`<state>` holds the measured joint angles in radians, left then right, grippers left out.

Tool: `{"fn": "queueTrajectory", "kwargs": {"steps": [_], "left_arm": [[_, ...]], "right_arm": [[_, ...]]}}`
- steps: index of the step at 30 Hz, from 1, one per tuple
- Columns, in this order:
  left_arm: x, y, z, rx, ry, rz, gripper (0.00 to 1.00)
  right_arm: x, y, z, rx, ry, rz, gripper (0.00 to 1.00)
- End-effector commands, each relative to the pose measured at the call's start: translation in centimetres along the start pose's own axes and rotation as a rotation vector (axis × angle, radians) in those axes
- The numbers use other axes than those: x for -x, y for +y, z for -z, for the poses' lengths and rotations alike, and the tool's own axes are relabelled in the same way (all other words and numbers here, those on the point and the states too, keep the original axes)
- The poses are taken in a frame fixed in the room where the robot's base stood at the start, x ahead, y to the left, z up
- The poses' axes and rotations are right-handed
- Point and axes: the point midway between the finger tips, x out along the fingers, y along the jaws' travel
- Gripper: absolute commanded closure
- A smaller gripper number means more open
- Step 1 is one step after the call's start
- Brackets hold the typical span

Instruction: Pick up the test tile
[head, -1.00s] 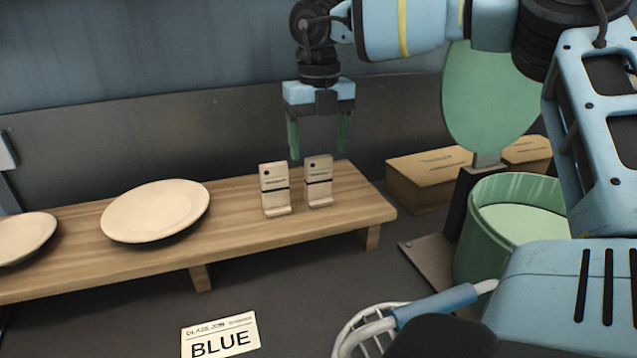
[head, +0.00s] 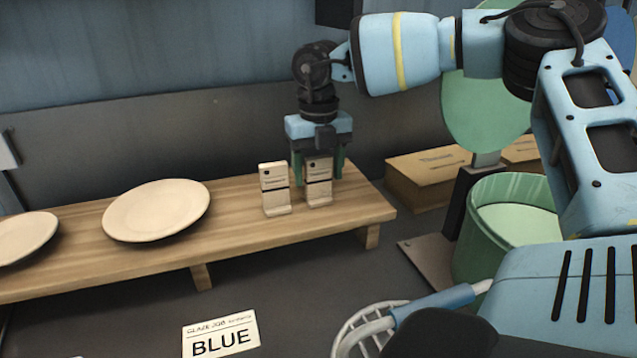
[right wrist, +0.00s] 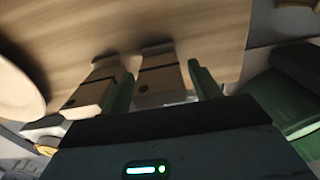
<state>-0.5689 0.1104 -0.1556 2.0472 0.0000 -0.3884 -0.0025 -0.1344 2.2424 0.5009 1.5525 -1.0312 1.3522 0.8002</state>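Two small upright pale tiles with dark bands stand on the wooden shelf (head: 345,222); I cannot tell which one is the test tile. The left tile (head: 274,188) is outside my right gripper. The right tile (head: 319,186) has the green fingers of my right gripper (head: 318,170) on either side of its upper part. In the right wrist view the right tile (right wrist: 158,78) stands between the open fingers (right wrist: 165,92), with a gap at the right finger. The left tile (right wrist: 97,88) is close beside the left finger. My left gripper is not in view.
Two cream plates lie on the shelf, one larger (head: 155,211) and one at the left edge (head: 22,236). A green bucket (head: 485,250) and cardboard boxes (head: 425,180) stand to the right. A card reading BLUE (head: 221,335) lies in front.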

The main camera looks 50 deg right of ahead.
Motion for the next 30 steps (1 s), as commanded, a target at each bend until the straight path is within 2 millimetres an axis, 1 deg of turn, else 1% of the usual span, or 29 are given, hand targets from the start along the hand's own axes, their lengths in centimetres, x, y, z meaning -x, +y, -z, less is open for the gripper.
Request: {"fn": "queueTrajectory", "kwargs": {"steps": [1, 9, 16, 20, 25, 29, 30], "left_arm": [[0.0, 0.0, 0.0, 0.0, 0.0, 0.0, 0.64], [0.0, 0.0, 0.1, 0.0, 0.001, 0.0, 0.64], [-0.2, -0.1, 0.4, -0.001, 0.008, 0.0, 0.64], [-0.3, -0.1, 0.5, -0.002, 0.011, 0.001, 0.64], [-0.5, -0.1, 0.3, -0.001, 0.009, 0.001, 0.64], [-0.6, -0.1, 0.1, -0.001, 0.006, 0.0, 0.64], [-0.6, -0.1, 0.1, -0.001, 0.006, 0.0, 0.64]], "right_arm": [[0.0, 0.0, 0.0, 0.0, 0.0, 0.0, 0.45], [0.1, 0.0, 0.0, 0.0, 0.0, 0.0, 0.8], [0.1, 0.0, 0.0, 0.0, -0.001, 0.0, 0.8], [0.5, 0.0, 0.0, -0.001, -0.002, 0.0, 0.8], [2.0, 0.1, -0.1, 0.001, -0.004, 0.0, 0.8], [3.9, 0.1, -0.1, 0.0, -0.004, 0.0, 0.8], [3.7, -0.3, 0.5, 0.001, 0.0, -0.001, 0.8]]}}
